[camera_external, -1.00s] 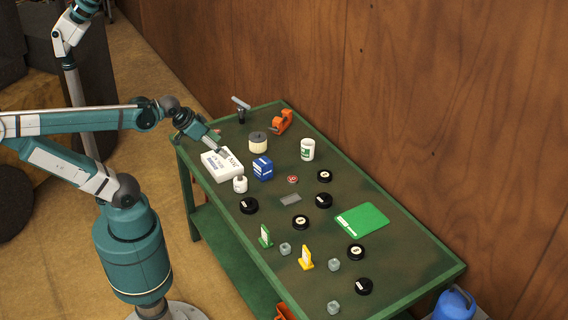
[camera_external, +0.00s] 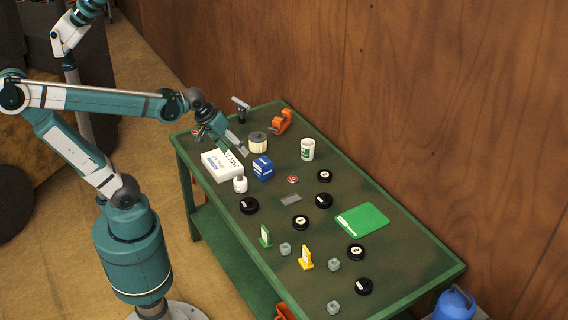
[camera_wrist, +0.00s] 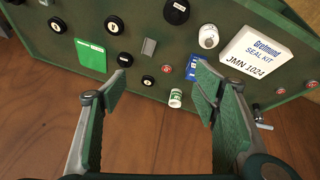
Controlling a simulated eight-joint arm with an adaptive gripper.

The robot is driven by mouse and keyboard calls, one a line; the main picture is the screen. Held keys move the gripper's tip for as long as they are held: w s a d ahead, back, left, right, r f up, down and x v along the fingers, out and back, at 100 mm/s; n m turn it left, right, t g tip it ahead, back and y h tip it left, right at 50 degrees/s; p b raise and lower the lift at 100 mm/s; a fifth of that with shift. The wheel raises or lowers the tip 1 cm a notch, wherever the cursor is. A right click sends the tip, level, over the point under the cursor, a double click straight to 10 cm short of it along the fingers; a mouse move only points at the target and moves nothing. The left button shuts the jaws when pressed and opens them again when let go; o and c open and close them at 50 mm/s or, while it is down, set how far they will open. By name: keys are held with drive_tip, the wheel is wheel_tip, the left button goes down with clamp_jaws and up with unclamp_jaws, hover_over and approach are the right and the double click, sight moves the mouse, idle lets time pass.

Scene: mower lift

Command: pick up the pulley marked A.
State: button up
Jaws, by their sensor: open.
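Several black round pulleys lie apart on the green table. Three with round pale labels are the back pulley (camera_external: 325,176), the middle pulley (camera_external: 301,222) and the right pulley (camera_external: 356,252). Others carry bar-shaped labels, such as the left pulley (camera_external: 249,205) and the front pulley (camera_external: 364,286). The markings are too small to read, so I cannot tell which is A. Pulleys also show in the wrist view, one at the top (camera_wrist: 114,25) and one beyond my fingers (camera_wrist: 148,80). My gripper (camera_wrist: 162,73) is open and empty, above the table's far-left end (camera_external: 238,147), near the seal kit box.
A white cup (camera_external: 308,149), orange dispenser (camera_external: 282,122) and green pad (camera_external: 362,219) stand farther along. A wooden wall (camera_external: 400,110) rises behind.

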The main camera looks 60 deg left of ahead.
drive_tip(key=w+d+f+n+g, duration=0.1)
drive_tip(key=w+d+f+n, duration=0.1)
drive_tip(key=w+d+n, duration=0.3)
drive_tip(key=n+g, duration=0.4)
drive_tip(key=n, duration=0.6)
hover_over(300, 219)
wheel_tip(300, 219, down, 21)
drive_tip(key=shift+s+a+f+b, duration=0.1)
drive_tip(key=shift+a+b, duration=0.05)
drive_tip(key=shift+b, duration=0.2)
drive_tip(key=shift+d+f+g, duration=0.3)
drive_tip(key=shift+f, duration=0.2)
drive_tip(key=shift+f, duration=1.3)
drive_tip(key=shift+f, duration=0.1)
drive_tip(key=shift+f+b, duration=0.6)
drive_tip(key=shift+f, duration=1.9)
